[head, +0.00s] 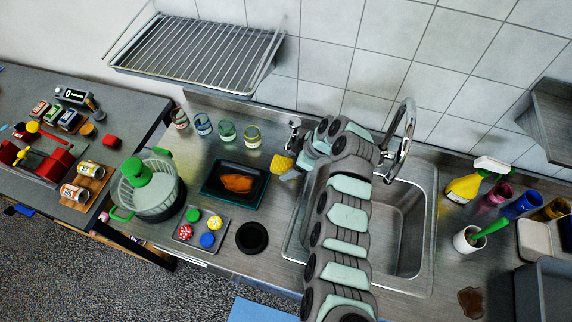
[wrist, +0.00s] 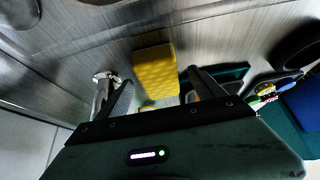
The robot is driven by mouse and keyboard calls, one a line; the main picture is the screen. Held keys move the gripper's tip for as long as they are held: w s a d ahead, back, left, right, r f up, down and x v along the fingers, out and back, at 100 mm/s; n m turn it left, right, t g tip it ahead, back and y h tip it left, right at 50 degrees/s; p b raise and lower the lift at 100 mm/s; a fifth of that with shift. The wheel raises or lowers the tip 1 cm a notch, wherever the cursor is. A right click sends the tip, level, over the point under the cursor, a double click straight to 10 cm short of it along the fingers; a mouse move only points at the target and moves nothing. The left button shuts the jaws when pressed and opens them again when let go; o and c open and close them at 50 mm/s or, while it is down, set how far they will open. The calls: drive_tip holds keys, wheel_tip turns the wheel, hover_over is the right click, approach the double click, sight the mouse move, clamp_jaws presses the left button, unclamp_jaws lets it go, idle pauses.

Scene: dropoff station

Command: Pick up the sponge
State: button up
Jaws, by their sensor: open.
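The yellow sponge (head: 283,163) sits on the steel counter just left of the sink, and its textured yellow face also shows in the wrist view (wrist: 155,72). My gripper (head: 291,174) is beside the sponge in the head view, partly hidden by my own arm. In the wrist view my gripper (wrist: 161,78) is open, with one finger to each side of the sponge. The sponge lies at and beyond the fingertips. I cannot tell whether either finger touches it.
The sink (head: 405,225) and its faucet (head: 405,125) are to the right. A black tray (head: 222,195) with orange food lies left of the sponge. Several glasses (head: 252,135) stand behind. A small metal fixture (wrist: 100,90) is close to my left finger in the wrist view.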

drive_tip(key=shift+x, duration=0.85)
drive_tip(key=c, duration=1.5)
drive_tip(key=shift+r, duration=0.1)
drive_tip(key=shift+c, duration=0.2)
drive_tip(key=shift+r, duration=0.1)
